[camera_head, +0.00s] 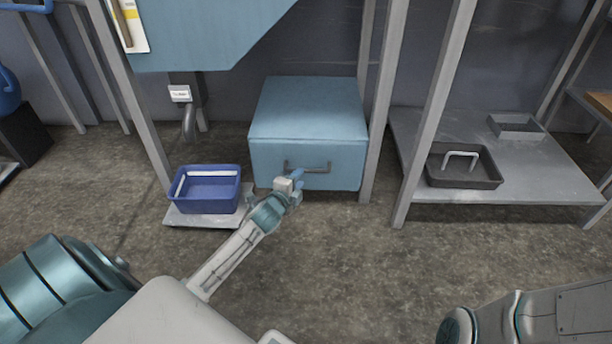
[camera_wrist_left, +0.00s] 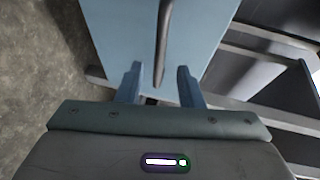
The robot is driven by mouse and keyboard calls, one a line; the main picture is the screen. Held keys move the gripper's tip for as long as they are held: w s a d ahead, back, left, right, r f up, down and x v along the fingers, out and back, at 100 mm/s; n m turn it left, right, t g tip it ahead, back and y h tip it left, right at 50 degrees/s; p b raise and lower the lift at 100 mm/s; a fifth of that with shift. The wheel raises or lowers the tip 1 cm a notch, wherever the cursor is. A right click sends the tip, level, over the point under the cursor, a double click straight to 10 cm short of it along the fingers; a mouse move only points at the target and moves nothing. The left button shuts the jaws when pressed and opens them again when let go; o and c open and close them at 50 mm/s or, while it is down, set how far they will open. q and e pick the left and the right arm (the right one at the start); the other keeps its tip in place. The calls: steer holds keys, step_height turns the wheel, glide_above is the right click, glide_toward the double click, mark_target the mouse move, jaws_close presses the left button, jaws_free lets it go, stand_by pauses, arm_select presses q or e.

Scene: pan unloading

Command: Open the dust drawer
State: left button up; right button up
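The dust drawer (camera_head: 270,170) is a light blue box front under a flat blue top, and it looks closed. Its dark bar handle (camera_head: 308,168) runs across the front. My left gripper (camera_head: 297,181) is at the handle's lower left, close in front of the drawer. In the left wrist view the two blue fingers (camera_wrist_left: 160,84) are apart, with the lower end of the handle (camera_wrist_left: 164,45) between or just beyond them. I cannot tell whether they touch it. My right arm shows at the lower right, but its gripper is out of view.
A blue bin (camera_head: 208,206) stands on a low plate left of the drawer, under a spout (camera_head: 188,124). Grey frame posts flank the drawer. A shelf (camera_head: 540,185) at the right holds a dark tray (camera_head: 463,178) and a smaller tray (camera_head: 516,126). The floor in front is clear.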

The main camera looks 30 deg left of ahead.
mark_target(306, 170)
arm_select(q)
steer(key=shift+b+x, duration=1.25)
steer(key=shift+x, duration=1.8)
steer(key=shift+d, duration=0.1)
jaws_close()
